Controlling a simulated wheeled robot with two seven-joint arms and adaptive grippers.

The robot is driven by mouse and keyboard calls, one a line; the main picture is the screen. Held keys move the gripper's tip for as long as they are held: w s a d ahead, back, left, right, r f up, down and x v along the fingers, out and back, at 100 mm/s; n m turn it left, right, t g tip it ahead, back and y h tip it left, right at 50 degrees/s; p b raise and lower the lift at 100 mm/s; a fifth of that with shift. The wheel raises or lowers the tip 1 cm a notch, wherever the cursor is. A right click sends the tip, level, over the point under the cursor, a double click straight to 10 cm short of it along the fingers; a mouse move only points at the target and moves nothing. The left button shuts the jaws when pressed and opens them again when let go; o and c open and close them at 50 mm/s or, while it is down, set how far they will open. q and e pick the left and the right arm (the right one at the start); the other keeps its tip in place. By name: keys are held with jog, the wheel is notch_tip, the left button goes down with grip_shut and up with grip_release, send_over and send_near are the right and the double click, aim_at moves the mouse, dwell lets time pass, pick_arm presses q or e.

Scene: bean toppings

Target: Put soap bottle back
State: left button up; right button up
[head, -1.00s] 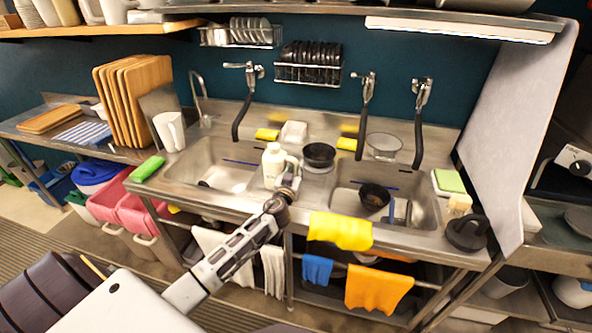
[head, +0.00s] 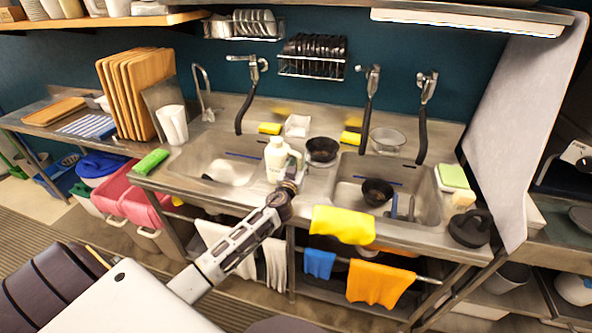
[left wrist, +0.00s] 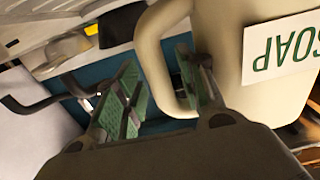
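The soap bottle (head: 277,163) is a cream jug with a side handle. It stands upright at the divider between the two sinks in the head view. In the left wrist view the bottle (left wrist: 225,45) fills the right side, with a white SOAP label and its handle loop. My left gripper (head: 290,184) is at the bottle's handle side. In the left wrist view its green-padded fingers (left wrist: 160,93) are apart, one on each side of the handle. A gap shows between the left finger and the handle. My right gripper is out of view.
A black bowl (head: 321,150) stands close to the right of the bottle. Another dark bowl (head: 377,191) is in the right sink. A yellow cloth (head: 342,224) hangs over the front edge. Hoses hang behind, and a shelf (head: 100,25) runs along the upper left.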

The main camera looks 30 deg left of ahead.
pick_arm(q)
jog(key=shift+r, duration=0.15)
jog(key=shift+v, duration=0.9)
jog(key=b+v, duration=0.2)
jog(key=v, duration=0.8)
jog(key=shift+s, duration=0.15)
